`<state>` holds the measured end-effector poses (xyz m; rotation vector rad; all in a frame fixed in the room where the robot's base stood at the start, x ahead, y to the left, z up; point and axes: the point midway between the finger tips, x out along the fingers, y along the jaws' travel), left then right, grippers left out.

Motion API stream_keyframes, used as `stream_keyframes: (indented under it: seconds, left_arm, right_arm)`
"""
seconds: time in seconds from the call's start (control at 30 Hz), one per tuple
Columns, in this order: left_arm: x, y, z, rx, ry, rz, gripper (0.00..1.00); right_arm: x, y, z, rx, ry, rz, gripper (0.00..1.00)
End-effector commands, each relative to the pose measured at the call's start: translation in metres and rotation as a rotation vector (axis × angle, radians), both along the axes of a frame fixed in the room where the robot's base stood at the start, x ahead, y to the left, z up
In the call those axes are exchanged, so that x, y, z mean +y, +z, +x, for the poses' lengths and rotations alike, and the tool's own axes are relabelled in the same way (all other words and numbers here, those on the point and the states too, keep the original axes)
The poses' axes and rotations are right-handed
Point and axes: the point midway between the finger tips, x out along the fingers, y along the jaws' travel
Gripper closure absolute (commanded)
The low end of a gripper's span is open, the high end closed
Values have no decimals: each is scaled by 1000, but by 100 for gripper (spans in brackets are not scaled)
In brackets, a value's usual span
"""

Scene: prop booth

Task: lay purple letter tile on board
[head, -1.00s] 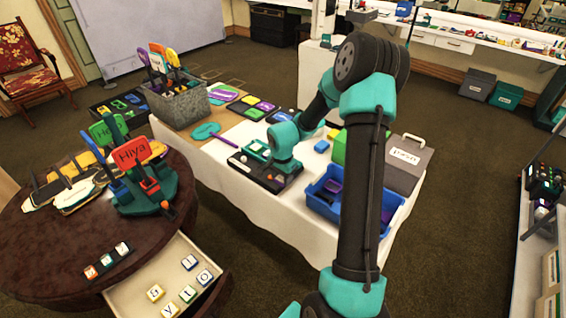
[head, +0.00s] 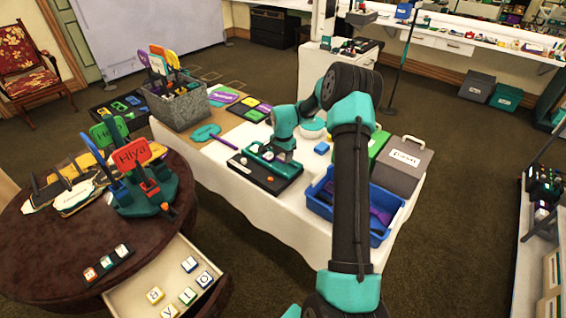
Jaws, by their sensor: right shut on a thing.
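My right gripper (head: 264,158) is low over a black board (head: 268,182) on the white-covered table. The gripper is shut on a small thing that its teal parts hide. I cannot make out whether that is the purple letter tile, or whether it touches the board. Purple, yellow and green pieces (head: 257,107) lie on a dark mat behind. My left gripper is out of view.
A blue bin (head: 377,238) and a grey box (head: 404,163) stand right of the board. A grey pen box (head: 178,107) is at the back left. Letter tiles lie in the open drawer (head: 130,300) and on the round table (head: 35,245).

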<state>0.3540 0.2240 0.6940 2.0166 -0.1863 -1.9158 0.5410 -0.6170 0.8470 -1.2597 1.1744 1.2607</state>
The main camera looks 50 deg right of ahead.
Motion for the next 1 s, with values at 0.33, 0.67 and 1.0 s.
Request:
stream_keyframes:
  seconds: [0.33,0.67,1.0]
  left_arm:
    - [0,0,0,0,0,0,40]
    - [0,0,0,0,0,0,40]
    - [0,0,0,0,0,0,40]
  right_arm:
    - [1,-25,0,2,1,1,73]
    - [0,-35,0,-1,0,-1,73]
    - [0,-38,0,0,0,0,37]
